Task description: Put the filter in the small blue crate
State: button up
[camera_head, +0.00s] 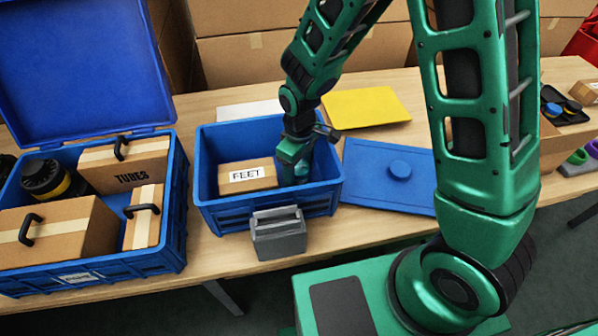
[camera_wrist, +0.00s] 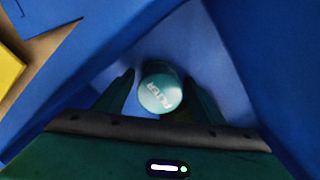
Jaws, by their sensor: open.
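The filter (camera_wrist: 160,88) is a teal cylinder with white lettering, seen end-on in the wrist view. It is inside the small blue crate (camera_head: 225,213), whose blue inside (camera_wrist: 222,75) surrounds it in the wrist view. My gripper (camera_wrist: 160,80) is open, with one finger on each side of the filter. I cannot tell whether the fingers touch it. In the head view my gripper (camera_head: 293,165) reaches down into the right part of the crate and largely hides the filter. A cardboard box marked FEET (camera_head: 246,177) lies in the crate's left part.
A large open blue crate (camera_head: 150,262) with cardboard boxes stands at the left. A grey handled box (camera_head: 278,238) is at the small crate's front. A blue lid (camera_head: 375,190) and a yellow sheet (camera_head: 366,108) lie right of and behind the crate.

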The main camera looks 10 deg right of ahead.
aim_at(299, 167)
notch_tip(299, 167, up, 12)
jog(key=shift+f, duration=0.15)
dwell(0.5)
